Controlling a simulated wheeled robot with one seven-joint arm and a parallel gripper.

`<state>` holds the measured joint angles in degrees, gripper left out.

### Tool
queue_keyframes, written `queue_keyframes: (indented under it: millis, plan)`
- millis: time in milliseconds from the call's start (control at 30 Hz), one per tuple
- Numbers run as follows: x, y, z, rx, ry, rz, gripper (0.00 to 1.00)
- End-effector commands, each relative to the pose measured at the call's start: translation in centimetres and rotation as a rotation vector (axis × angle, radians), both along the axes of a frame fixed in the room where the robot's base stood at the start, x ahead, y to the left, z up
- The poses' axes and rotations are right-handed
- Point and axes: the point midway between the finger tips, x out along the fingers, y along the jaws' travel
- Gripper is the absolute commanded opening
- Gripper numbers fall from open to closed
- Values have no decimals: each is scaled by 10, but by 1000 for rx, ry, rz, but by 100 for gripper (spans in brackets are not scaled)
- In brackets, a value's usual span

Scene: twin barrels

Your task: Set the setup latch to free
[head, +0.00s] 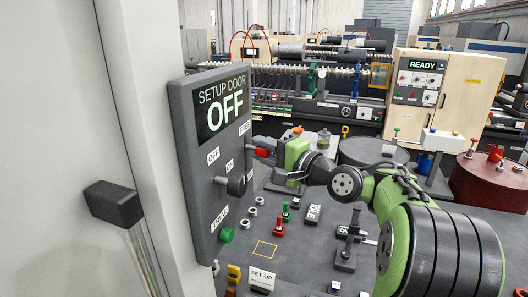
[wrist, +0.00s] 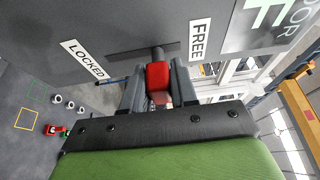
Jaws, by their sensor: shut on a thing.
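The setup latch is a red knob (wrist: 157,76) on a dark stem coming out of the grey panel (wrist: 125,20). In the wrist view it stands between the LOCKED label (wrist: 83,60) and the FREE label (wrist: 200,40), nearer to FREE. My gripper (wrist: 157,88) is shut on the red knob, one dark finger on each side. In the head view my gripper (head: 274,152) is at the far side edge of the setup door panel (head: 207,175), where the red knob (head: 262,153) shows just beyond its edge. The panel's screen reads SETUP DOOR OFF.
Below my arm is a grey bench (head: 300,250) with small red and green pieces and a SET-UP sign (head: 261,279). Dark and red barrels stand at the right.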

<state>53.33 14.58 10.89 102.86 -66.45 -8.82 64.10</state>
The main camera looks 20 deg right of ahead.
Motion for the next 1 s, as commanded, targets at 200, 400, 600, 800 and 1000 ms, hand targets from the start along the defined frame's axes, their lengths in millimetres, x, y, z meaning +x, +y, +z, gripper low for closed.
queue_keyframes:
  millis: [200, 400, 600, 800, 1000]
  plan:
    - [0, 1, 21, -1, -6, 1, 0]
    - [0, 1, 20, -2, -13, 1, 0]
    - [0, 1, 19, -2, -9, 1, 49]
    - [0, 0, 17, -1, -5, 0, 49]
    - [-26, -12, 14, -3, -4, -8, 49]
